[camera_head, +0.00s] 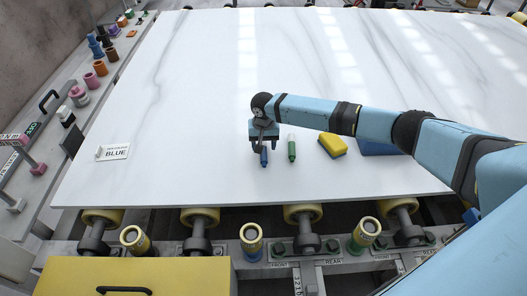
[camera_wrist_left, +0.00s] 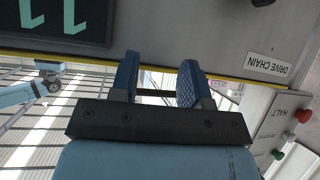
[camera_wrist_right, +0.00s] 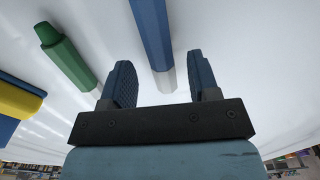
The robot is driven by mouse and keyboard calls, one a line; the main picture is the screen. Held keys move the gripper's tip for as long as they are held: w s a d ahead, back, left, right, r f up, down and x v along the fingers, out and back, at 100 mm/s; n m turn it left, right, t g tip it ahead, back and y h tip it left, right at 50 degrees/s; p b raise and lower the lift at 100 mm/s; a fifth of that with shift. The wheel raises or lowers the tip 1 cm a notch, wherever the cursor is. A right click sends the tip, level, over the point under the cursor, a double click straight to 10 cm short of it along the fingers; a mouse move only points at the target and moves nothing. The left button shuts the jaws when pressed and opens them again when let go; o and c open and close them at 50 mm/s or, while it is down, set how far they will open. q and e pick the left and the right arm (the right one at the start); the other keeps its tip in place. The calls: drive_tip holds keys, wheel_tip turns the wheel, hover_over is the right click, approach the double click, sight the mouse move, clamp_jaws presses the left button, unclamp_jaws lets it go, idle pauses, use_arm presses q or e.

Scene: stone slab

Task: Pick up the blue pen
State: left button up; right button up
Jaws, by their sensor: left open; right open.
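The blue pen (camera_head: 264,158) lies on the white marble slab (camera_head: 200,110), partly hidden in the head view by my right gripper (camera_head: 263,147). In the right wrist view the pen (camera_wrist_right: 152,35), blue with a pale end, runs between the open fingers (camera_wrist_right: 161,75) and beyond them. My left gripper (camera_wrist_left: 158,75) is open and empty in the left wrist view, away from the slab, and is not in the head view.
A green pen (camera_head: 291,150) lies just right of the blue pen. Beyond it are a yellow sponge (camera_head: 332,145) and a blue object (camera_head: 380,148) partly behind my right arm. A "BLUE" label (camera_head: 115,152) sits at the slab's left. Rollers (camera_head: 200,218) line the front edge.

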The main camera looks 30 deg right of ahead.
drive_tip(key=shift+w+a+f, duration=0.1)
drive_tip(key=shift+f, duration=0.6)
drive_tip(key=c, duration=0.9)
drive_tip(key=shift+r, duration=0.1)
